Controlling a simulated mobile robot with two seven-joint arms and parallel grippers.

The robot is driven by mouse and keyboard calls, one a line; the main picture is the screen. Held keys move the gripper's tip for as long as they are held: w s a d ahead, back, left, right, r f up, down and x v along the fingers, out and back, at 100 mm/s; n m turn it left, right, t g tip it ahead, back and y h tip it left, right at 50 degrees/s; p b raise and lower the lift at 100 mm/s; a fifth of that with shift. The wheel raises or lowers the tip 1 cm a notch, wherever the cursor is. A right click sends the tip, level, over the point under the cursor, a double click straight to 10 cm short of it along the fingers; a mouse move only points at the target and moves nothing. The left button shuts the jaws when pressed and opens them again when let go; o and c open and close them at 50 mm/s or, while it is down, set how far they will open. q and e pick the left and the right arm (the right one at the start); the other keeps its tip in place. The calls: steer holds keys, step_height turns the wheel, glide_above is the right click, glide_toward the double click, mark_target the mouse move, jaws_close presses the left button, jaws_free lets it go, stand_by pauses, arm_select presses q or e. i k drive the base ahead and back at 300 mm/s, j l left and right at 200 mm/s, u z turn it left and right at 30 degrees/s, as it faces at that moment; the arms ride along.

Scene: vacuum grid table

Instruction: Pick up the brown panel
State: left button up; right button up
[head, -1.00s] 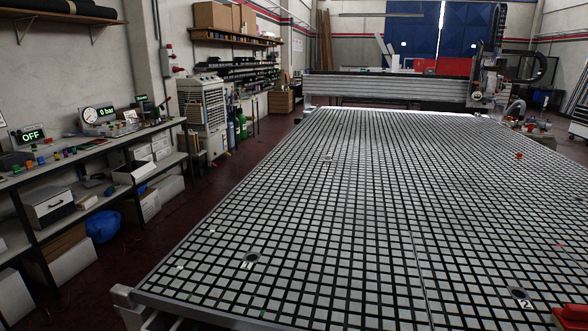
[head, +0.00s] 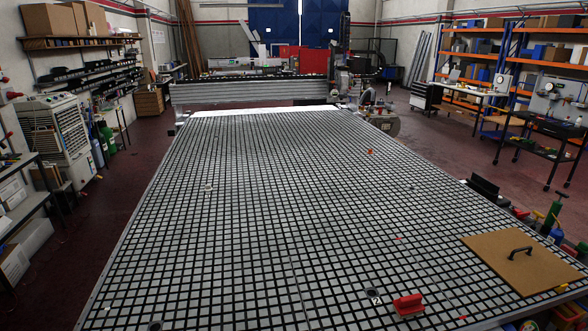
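The brown panel (head: 528,264) lies flat at the right edge of the grid table (head: 250,215) in the head view. It is a thin tan-brown board with a black handle (head: 520,253) on its top. Part of the panel reaches to the table's right side. Neither of my grippers shows in the head view, so nothing is seen touching the panel.
A gantry (head: 255,91) spans the table's far end. Green bottles (head: 552,218) stand beyond the right edge. The middle of the grid is mostly clear.

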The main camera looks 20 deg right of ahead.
mark_target(526, 265)
steer(key=z, duration=2.15)
